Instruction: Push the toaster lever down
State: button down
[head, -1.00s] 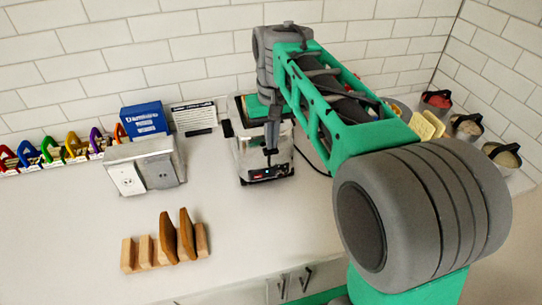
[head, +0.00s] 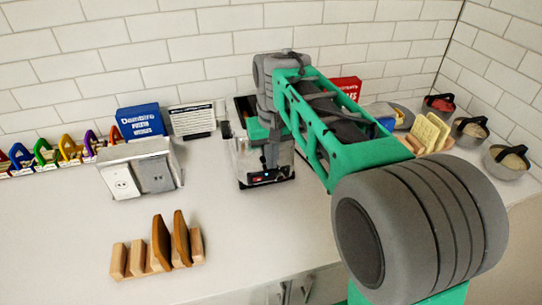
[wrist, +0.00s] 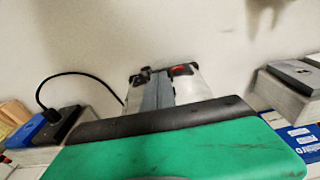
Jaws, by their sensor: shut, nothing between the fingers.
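The silver toaster (head: 247,160) stands on the counter against the back wall, with a dark base and a small lit panel (head: 268,175) low on its front. My gripper (head: 264,168) is shut and empty, pointing down at the toaster's front and partly covering it. In the wrist view a grey finger (wrist: 155,92) overlaps the toaster's silver body (wrist: 193,85), beside a dark part and a red spot. I cannot make out the lever, and cannot tell whether the gripper touches the toaster.
A metal outlet box (head: 140,170) stands left of the toaster, with a blue box (head: 140,122) behind it. A wooden rack (head: 158,248) lies in front. A red box (head: 345,87) and several dark-handled bowls (head: 507,160) are on the right. The counter before the toaster is clear.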

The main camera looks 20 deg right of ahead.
jog(key=shift+f, duration=0.15)
jog(key=s, duration=0.1)
jog(key=s+r, duration=0.1)
jog(key=s, duration=0.1)
jog(key=shift+r, duration=0.1)
notch_tip(320, 180, up, 8)
jog(key=shift+s+f, duration=0.2)
jog(key=shift+s, duration=0.15)
dwell(0.4)
jog(key=s+f, duration=0.3)
jog(key=f, duration=0.2)
jog(key=s+f+t, duration=0.1)
jog(key=s+f, duration=0.3)
jog(key=f, duration=0.2)
jog(key=s+f+t, duration=0.1)
jog(key=s+f, duration=0.2)
jog(key=f, duration=0.2)
jog(key=shift+s+a+f, duration=0.1)
jog(key=shift+s+f, duration=0.1)
jog(key=shift+s, duration=0.2)
